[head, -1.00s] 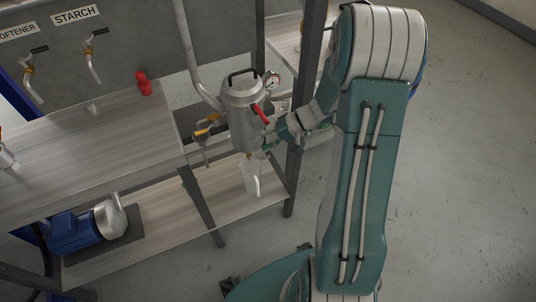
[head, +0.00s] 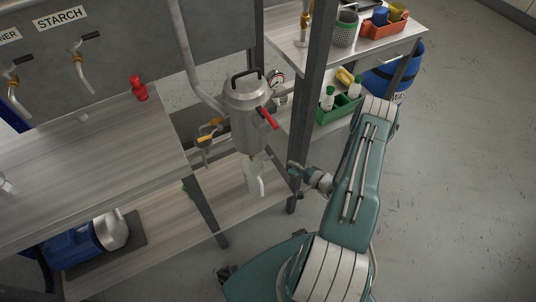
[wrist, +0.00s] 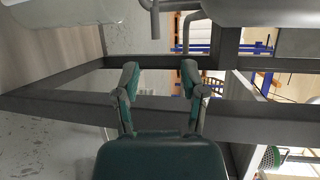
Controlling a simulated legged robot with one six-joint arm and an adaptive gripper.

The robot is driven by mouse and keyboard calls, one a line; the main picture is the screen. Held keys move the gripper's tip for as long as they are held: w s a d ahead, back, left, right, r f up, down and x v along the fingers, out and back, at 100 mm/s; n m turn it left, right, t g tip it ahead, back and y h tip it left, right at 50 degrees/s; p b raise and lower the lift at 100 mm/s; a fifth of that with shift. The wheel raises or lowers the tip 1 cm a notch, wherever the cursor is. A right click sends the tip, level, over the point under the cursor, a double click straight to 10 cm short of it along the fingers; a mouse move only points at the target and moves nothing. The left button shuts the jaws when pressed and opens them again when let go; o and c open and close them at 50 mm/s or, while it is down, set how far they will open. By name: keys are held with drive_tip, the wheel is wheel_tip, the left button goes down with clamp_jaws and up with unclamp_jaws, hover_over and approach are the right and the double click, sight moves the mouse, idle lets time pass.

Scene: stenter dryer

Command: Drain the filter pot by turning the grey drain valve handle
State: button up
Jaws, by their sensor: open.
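The filter pot (head: 243,125) is a grey metal vessel with a black top handle and a red lever (head: 268,118) on its side. A pale jug (head: 253,178) stands on the lower shelf under it. I cannot clearly make out the grey drain valve handle in either view. My gripper (head: 293,170) is right of the jug and lower than the pot, beside the frame post, apart from both. In the wrist view my gripper (wrist: 160,78) is open, with nothing between its fingers.
A dark upright post (head: 303,110) stands close to my gripper. A yellow-handled valve (head: 205,138) is left of the pot, and a pressure gauge (head: 276,78) behind it. A green crate (head: 338,108) of bottles is at right. The floor at right is clear.

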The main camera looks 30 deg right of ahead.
sight(271, 157)
drive_tip(key=x, duration=0.7)
drive_tip(key=f+x, duration=0.1)
drive_tip(key=x, duration=0.2)
drive_tip(key=shift+w, duration=0.25)
drive_tip(key=shift+c, duration=0.3)
